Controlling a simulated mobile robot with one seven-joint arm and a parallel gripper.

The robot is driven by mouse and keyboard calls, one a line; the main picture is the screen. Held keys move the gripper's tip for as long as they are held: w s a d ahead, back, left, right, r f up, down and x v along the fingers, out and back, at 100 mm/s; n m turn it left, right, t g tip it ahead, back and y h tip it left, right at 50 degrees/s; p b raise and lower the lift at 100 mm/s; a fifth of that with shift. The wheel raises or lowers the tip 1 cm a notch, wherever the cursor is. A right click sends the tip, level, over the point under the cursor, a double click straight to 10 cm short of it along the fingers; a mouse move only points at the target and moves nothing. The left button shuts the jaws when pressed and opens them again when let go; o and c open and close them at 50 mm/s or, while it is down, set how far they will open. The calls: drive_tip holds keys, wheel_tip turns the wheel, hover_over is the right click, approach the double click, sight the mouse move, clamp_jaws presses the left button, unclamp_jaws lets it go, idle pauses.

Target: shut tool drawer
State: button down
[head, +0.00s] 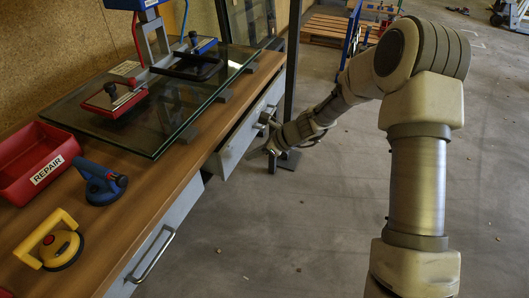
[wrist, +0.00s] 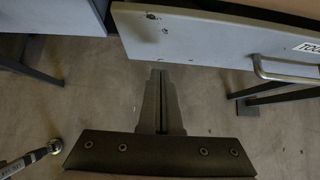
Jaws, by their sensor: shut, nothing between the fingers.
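The tool drawer (head: 237,147) stands out a little from the bench side in the head view, its grey front facing the aisle. In the wrist view, its grey front (wrist: 215,38) fills the upper right, with a partly cut-off label starting "TOO" and a bar handle (wrist: 285,72). My gripper (head: 271,152) is beside the drawer's front, near its left end in the head view. In the wrist view my gripper (wrist: 158,75) is shut and empty, its fingers below the front's left part. I cannot tell whether they touch it.
Another drawer with a handle (head: 152,255) sits nearer on the bench. The wooden benchtop (head: 120,215) carries a glass pane (head: 190,105), red "REPAIR" bin (head: 32,165), blue suction cup (head: 100,183) and yellow one (head: 55,243).

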sight(225, 145)
drive_tip(key=shift+w+a, duration=0.25)
drive_tip(key=shift+a, duration=0.4)
drive_tip(key=shift+w+a, duration=0.2)
drive_tip(key=shift+a, duration=0.5)
drive_tip(key=shift+w+a, duration=0.25)
drive_tip(key=shift+a, duration=0.4)
drive_tip(key=shift+a, duration=0.1)
drive_tip(key=a, duration=0.1)
drive_tip(key=w+a+p, duration=0.1)
drive_tip(key=a, duration=0.1)
drive_tip(key=a+p, duration=0.1)
drive_tip(key=shift+w+a, duration=0.35)
drive_tip(key=shift+a, duration=0.05)
drive_tip(key=shift+r, duration=0.1)
